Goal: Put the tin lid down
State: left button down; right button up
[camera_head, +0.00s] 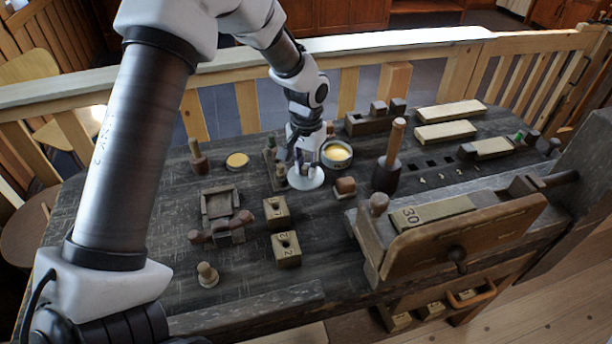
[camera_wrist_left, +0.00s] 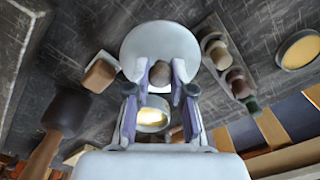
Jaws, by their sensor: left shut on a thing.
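The tin lid is a pale, round disc (camera_head: 306,181) with a brown knob. It is in my left gripper (camera_head: 303,160), which is shut on the knob. In the left wrist view the knob (camera_wrist_left: 160,73) sits between the fingertips, with the pale lid (camera_wrist_left: 160,38) spread beyond them. The lid is low over the dark bench, and I cannot tell whether it touches it. The open tin (camera_head: 337,154) with yellow contents stands just right of and behind the lid; it also shows between the fingers in the left wrist view (camera_wrist_left: 152,116). My right gripper is out of view.
A peg rack (camera_head: 272,166) stands close to the lid's left and a brown block (camera_head: 345,186) to its right. A mallet (camera_head: 389,170) stands upright farther right. Numbered blocks (camera_head: 277,211) are in front. A yellow disc (camera_head: 237,160) lies left. A vise (camera_head: 440,235) fills the right front.

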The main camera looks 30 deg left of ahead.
aim_at(306, 176)
pick_arm(q)
jog(key=f, duration=0.3)
jog(key=shift+w+a+f, duration=0.1)
jog(key=shift+w+f, duration=0.15)
jog(key=shift+w, duration=0.1)
jog(key=shift+s+r, duration=0.15)
jog(key=shift+s, duration=0.05)
jog(key=shift+w+f, duration=0.1)
jog(key=shift+f, duration=0.5)
jog(key=c, duration=1)
grip_release()
jog(key=shift+r, duration=0.1)
jog(key=shift+r, duration=0.1)
notch_tip(306, 176, up, 13)
jog(key=shift+f+b, duration=0.1)
jog(key=shift+b, duration=0.25)
